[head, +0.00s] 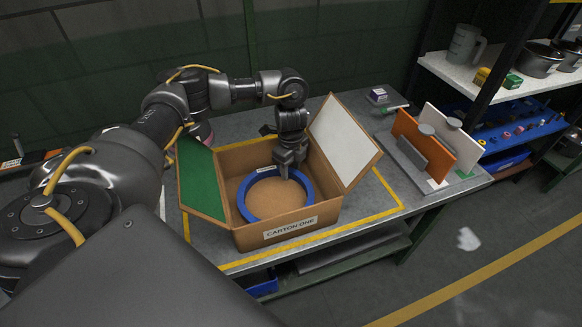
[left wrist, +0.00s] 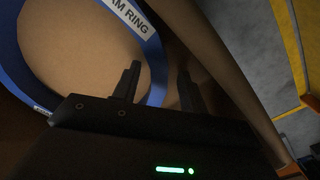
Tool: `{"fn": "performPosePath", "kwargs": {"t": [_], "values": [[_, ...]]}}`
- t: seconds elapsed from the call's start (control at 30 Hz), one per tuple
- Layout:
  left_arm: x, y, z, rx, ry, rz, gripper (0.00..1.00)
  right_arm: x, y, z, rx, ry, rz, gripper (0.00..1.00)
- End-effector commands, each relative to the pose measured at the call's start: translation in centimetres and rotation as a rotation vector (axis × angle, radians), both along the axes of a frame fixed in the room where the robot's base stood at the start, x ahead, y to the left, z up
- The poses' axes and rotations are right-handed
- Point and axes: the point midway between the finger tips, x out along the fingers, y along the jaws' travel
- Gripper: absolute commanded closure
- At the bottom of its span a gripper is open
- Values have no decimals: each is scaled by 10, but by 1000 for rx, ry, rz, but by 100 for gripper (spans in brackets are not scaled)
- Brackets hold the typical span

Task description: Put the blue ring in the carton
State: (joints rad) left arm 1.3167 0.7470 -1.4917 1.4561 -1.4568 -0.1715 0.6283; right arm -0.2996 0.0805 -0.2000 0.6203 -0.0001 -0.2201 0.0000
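The blue ring (head: 241,197) lies inside the open cardboard carton (head: 325,213), whose front label reads CARTON ONE. Bare brown carton floor shows through the ring. My left gripper (head: 285,175) reaches down into the carton at the ring's far right side. In the left wrist view its two fingers (left wrist: 158,88) stand apart. The ring (left wrist: 12,65), with a white label ending in "AM RING", passes beside the left finger, and part of its band shows in the gap. The fingers are not closed on it. My right gripper is not in view.
The carton's green left flap (head: 200,178) and white right flap (head: 343,140) stand open on either side of my arm. A rack with orange and white panels (head: 425,145) stands to the right on the table. A shelf (head: 500,85) with pots is beyond.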

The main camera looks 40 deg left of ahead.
Motion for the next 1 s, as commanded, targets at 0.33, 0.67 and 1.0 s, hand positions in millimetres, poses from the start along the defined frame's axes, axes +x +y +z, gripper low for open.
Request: {"fn": "performPosePath", "kwargs": {"t": [0.33,0.67,1.0], "values": [[1,0,11,1,-4,-1,57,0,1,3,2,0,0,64],[2,0,78,2,-6,-2,57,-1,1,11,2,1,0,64],[1,0,121,0,-1,0,57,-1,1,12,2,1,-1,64]]}}
